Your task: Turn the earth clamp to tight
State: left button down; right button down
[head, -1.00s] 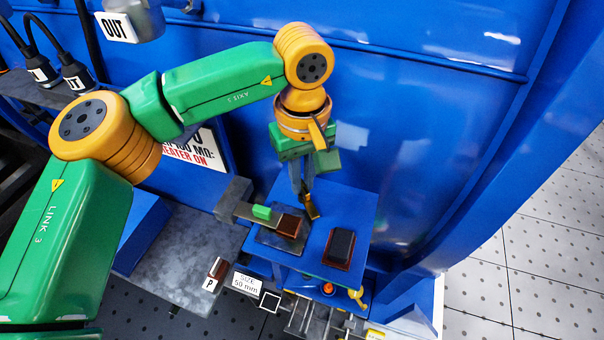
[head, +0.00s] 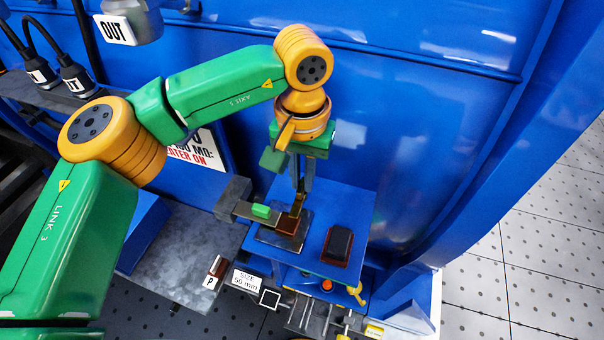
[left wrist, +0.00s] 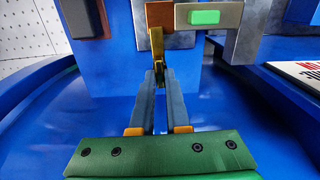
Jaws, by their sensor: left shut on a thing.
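The earth clamp shows a brass handle (head: 298,203) beside a brown block (head: 287,226) on a dark plate on the blue shelf. In the left wrist view the brass handle (left wrist: 156,42) stands between the fingertips, with the brown block (left wrist: 159,13) just beyond it. My left gripper (head: 301,186) points down from above and is shut on the brass handle; its fingers also show in the left wrist view (left wrist: 159,76). The fingers partly hide the handle in the head view. My right gripper is not in view.
A grey arm with a green block (head: 261,211) reaches to the clamp from the left. A dark block on a brown base (head: 338,245) stands to the right on the blue shelf (head: 352,203). A blue wall rises close behind. A grey ledge (head: 185,260) lies left.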

aim_at(303, 182)
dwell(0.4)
pick_arm(q)
jog(key=c, duration=0.9)
grip_release()
notch_tip(303, 182, up, 7)
jog(key=shift+r+b, duration=0.1)
jog(key=shift+b, duration=0.25)
